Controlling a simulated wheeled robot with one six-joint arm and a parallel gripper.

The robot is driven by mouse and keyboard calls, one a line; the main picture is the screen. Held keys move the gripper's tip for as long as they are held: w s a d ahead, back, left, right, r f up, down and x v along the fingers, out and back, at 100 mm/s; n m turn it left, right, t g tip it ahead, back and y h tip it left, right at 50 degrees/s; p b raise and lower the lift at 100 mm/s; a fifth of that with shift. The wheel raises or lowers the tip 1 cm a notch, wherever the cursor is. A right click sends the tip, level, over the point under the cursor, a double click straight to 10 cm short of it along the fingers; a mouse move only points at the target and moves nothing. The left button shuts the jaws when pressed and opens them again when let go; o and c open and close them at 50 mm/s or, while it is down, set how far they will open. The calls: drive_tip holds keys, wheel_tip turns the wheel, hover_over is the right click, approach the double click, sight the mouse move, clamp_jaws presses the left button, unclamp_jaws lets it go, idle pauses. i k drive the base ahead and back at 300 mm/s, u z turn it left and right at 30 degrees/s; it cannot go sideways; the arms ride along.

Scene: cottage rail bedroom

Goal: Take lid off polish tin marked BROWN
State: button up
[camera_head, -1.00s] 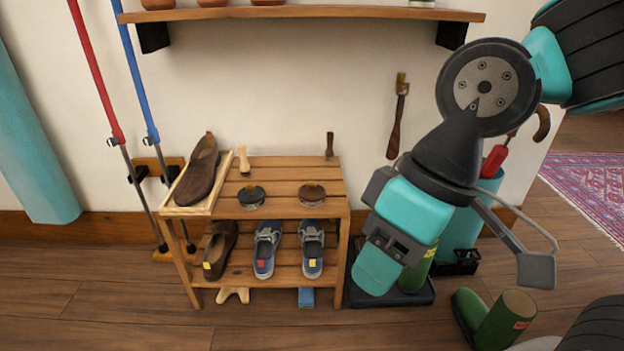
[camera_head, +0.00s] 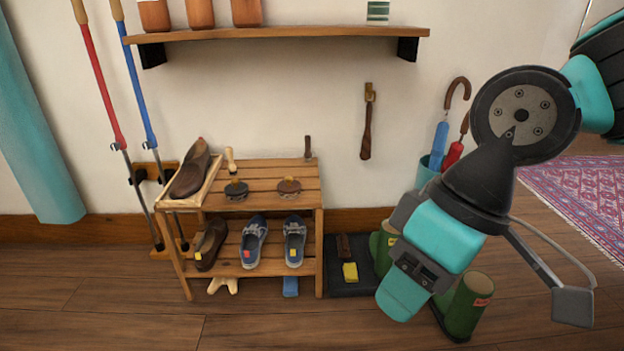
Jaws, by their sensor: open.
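Two small round tins stand on the top slats of a wooden shoe rack. The left tin (camera_head: 236,190) has a blackish lid and the right tin (camera_head: 289,187) a dark brown lid. Both look closed, and no lettering is readable at this size. My gripper (camera_head: 402,298) points downward at the lower right, well to the right of the rack and apart from both tins. It is open with nothing seen in it, though its fingertips are hard to make out.
The shoe rack (camera_head: 258,208) also holds a brown shoe (camera_head: 191,172) in a tray, a small brush (camera_head: 231,160) and shoes below. Green boots (camera_head: 468,306) and a dark mat (camera_head: 350,284) lie near my gripper. A wall shelf (camera_head: 290,33) overhangs the rack. Front floor is clear.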

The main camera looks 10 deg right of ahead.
sight(289, 185)
drive_tip(key=z, duration=0.05)
drive_tip(key=i, duration=1.15)
drive_tip(key=u, duration=0.85)
